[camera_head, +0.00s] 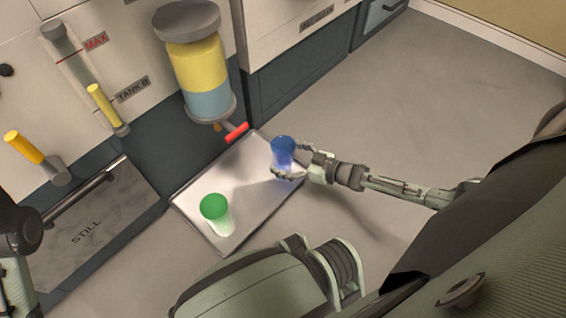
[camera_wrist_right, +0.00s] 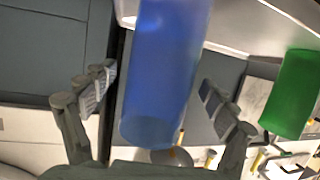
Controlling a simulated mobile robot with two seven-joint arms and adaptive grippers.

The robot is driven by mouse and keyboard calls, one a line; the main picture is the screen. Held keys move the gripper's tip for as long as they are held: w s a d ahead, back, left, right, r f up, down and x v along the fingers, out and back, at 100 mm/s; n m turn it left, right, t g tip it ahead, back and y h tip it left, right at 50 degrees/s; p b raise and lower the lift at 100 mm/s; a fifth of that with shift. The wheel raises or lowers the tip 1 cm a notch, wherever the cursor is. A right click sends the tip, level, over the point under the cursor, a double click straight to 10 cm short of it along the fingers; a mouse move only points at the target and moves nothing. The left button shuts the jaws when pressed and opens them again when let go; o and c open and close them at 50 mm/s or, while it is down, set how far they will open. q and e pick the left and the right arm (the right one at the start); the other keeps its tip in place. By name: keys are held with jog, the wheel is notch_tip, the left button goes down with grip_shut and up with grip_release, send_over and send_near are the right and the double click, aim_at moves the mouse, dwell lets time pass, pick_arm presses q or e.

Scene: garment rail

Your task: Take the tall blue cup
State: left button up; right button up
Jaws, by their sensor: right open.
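The tall blue cup (camera_head: 284,150) is at the right part of the pale tray (camera_head: 243,172) in the head view. It looks upright; whether its base touches the tray is hard to tell. My right gripper (camera_head: 290,164) comes in from the right and is open, with its fingers around the lower part of the cup. In the right wrist view the blue cup (camera_wrist_right: 165,70) lies between the two spread fingers, with a gap on each side. The left gripper is not in view.
A green cup (camera_head: 214,208) stands on the tray's near left part, and also shows in the right wrist view (camera_wrist_right: 292,95). A tank with yellow and blue layers (camera_head: 200,68) and a red-handled tap (camera_head: 237,131) overhang the tray's back. Floor to the right is clear.

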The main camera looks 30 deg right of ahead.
jog(key=shift+w+a+f, duration=0.15)
jog(key=shift+w, duration=0.2)
jog(key=c, duration=1.3)
